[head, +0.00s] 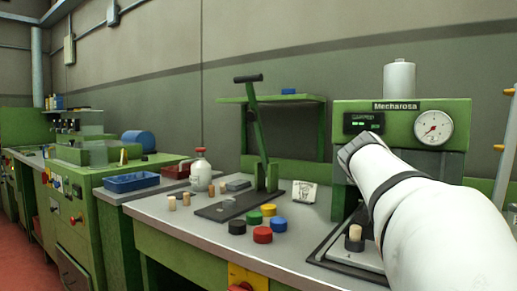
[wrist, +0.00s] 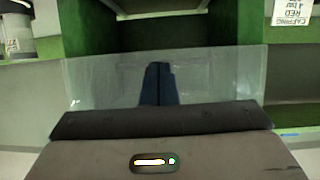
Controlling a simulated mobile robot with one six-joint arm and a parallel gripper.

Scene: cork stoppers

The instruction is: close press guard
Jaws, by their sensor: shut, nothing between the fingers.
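The press (head: 455,125), green with a "Mecharosa" plate, a small display and a round gauge, stands at the right in the head view. My white arm covers much of its front. In the wrist view a clear panel, the guard (wrist: 220,75), spans the middle in front of the green press frame (wrist: 75,30). My gripper (wrist: 157,68) is shut and empty, its dark fingers overlapping the clear panel. I cannot tell whether they touch it. In the head view the fingers are hidden. A cork stopper (head: 354,236) stands upright on a dark base at the press's foot.
A hand lever stand (head: 258,135), colored caps (head: 262,235), loose corks (head: 186,199) and a white bottle (head: 200,172) occupy the bench (head: 165,212) left of the press. A blue tray (head: 131,181) lies farther left. A label (wrist: 290,11) shows upside down in the wrist view.

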